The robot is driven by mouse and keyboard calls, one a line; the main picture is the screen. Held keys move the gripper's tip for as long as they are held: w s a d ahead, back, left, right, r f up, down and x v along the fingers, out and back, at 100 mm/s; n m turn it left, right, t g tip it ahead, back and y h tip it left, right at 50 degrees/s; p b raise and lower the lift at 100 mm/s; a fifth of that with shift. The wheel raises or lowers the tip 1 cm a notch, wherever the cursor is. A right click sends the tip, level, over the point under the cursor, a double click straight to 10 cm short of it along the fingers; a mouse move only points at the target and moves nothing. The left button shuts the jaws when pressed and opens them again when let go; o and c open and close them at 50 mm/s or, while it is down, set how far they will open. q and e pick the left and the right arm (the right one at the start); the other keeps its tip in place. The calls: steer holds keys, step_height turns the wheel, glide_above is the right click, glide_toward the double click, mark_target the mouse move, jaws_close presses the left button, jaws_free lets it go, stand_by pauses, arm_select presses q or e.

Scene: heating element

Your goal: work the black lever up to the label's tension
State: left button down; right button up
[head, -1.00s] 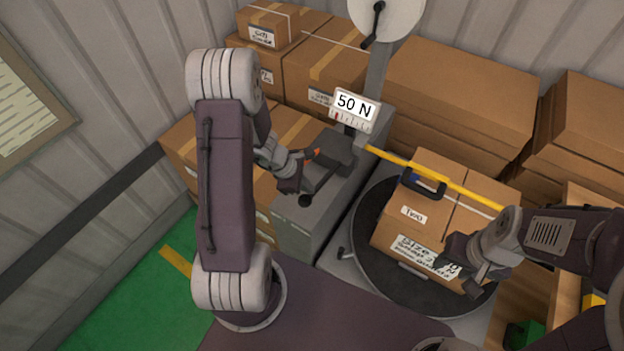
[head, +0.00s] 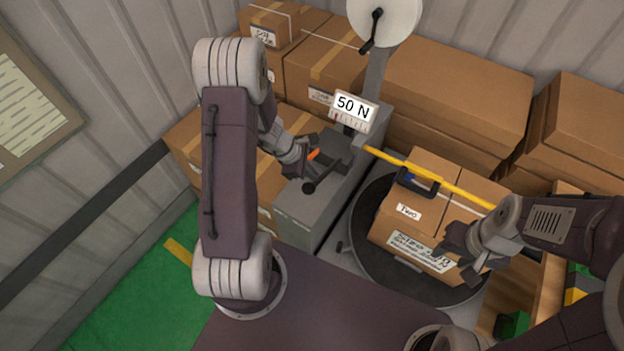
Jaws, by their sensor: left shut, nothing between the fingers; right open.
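The black lever (head: 324,175) sticks out toward the lower left from a dark tensioner head (head: 335,150) on a grey machine. Its round knob sits at the lower end. My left gripper (head: 303,166) is shut and empty, just left of the lever; whether it touches the lever I cannot tell. A display reading 50 N (head: 355,107) stands above the head, with a small scale under it. A yellow strap (head: 400,162) runs from the machine over a carton (head: 400,225) through a dark blue and black buckle tool (head: 418,181). My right gripper (head: 462,262) is open at the carton's lower right.
The carton stands on a round black turntable (head: 365,265). A strap reel (head: 385,22) is on a post above. Stacked cartons (head: 450,90) line the back wall. Green floor (head: 125,270) is clear at lower left.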

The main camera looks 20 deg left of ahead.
arm_select(q)
steer(key=shift+w, duration=0.2)
steer(key=r+p, duration=0.1)
steer(key=w+r+p, duration=0.1)
steer(key=r+p, duration=0.1)
steer(key=w+r+p, duration=0.1)
steer(key=p, duration=0.1)
steer(key=shift+d+r, duration=0.15)
steer(key=shift+r, duration=0.15)
steer(key=shift+s, duration=0.1)
stand_by(0.6)
